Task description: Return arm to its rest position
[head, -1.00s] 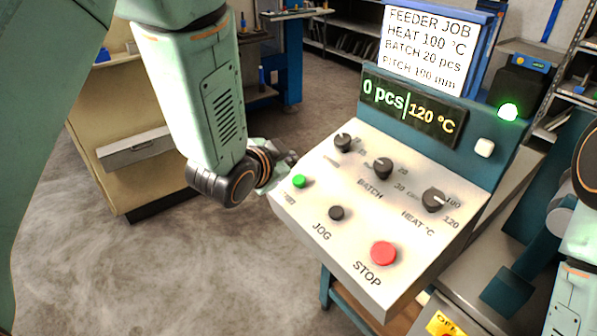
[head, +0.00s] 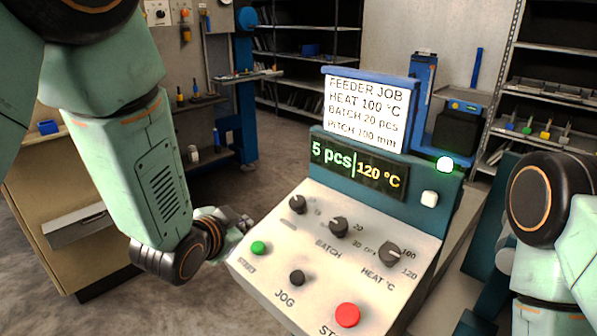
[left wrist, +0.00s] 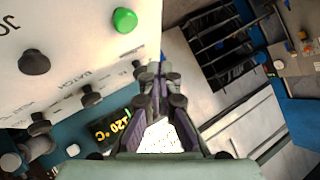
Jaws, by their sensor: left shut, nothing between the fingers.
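My left gripper (head: 243,222) is shut and empty beside the left edge of the control panel (head: 335,262), close to the green button (head: 258,248). In the left wrist view, my left gripper's fingers (left wrist: 158,82) are together, with the green button (left wrist: 125,20) up and to the left, apart from them. The display (head: 358,168) reads 5 pcs and 120 °C. My right arm shows at the right edge of the head view, but its gripper is out of frame.
The panel carries a red STOP button (head: 347,315), a black JOG button (head: 297,278) and several knobs. A beige cabinet (head: 40,190) stands behind my left arm. Open floor lies between.

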